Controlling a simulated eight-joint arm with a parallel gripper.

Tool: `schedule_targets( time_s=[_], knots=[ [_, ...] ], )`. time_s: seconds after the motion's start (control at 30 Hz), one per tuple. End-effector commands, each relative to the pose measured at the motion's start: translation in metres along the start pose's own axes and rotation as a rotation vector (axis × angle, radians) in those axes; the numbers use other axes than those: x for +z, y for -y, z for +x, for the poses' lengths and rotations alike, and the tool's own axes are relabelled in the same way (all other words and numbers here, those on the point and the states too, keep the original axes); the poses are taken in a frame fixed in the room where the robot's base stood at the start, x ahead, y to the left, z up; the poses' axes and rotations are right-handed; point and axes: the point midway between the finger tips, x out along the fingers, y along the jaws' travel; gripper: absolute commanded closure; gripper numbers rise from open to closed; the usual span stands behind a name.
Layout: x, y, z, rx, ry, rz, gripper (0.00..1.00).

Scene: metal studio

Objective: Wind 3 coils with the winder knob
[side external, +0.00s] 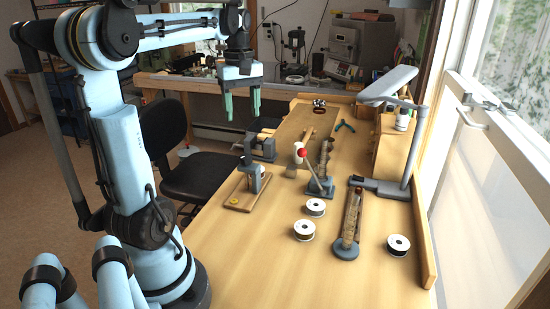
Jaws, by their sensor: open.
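My gripper (242,105) has two green fingers pointing down, apart and empty. It appears high, above and behind the bench's left side, touching nothing there. A small grey device on a wooden base (235,207), with a small yellow part (235,197) at its front left, stands on the bench below the gripper in the picture. It may be the winder; I cannot tell for sure which part is its knob. A red ball knob (302,153) tops the lever of a grey press-like stand to the right. Any coil on the device is too small to make out.
White-rimmed spools (304,237) lie on the front bench (240,270). A tall tube stand (350,222) and lamp (404,160) stand right. A vise (262,147) sits at the left edge. The front left bench is clear.

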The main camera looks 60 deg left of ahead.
Motion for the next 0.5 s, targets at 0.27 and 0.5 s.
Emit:
schedule_targets(
  time_s=[0.27, 0.5],
  knots=[
    [-0.002, 0.0, 0.001, 0.0, 0.0, -0.281, 0.4],
    [-0.002, -0.001, 0.019, 0.0, 0.0, -0.293, 0.4]
  ],
)
